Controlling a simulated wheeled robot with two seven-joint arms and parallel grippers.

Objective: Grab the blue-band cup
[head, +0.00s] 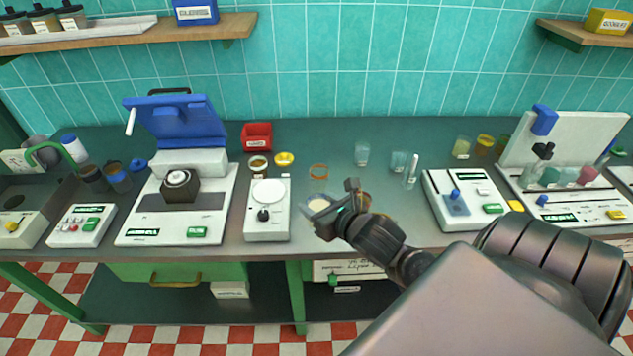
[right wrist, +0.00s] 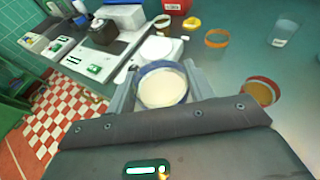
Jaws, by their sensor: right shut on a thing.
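The blue-band cup (right wrist: 163,101) sits between the fingers of my right gripper (right wrist: 158,88) in the right wrist view. It has a blue rim and pale cream contents (right wrist: 161,83). In the head view the cup's pale top (head: 318,201) shows at the tips of my right gripper (head: 325,212), near the counter's front edge. The right gripper is shut on the cup, one finger on each side. The cup looks upright; whether its base touches the counter is hidden. My left gripper is in neither view.
An orange-rimmed clear cup (head: 318,171) stands behind. A white scale (head: 268,222) is to the left, a white device (head: 470,205) to the right. Clear glasses (head: 362,153) stand farther back.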

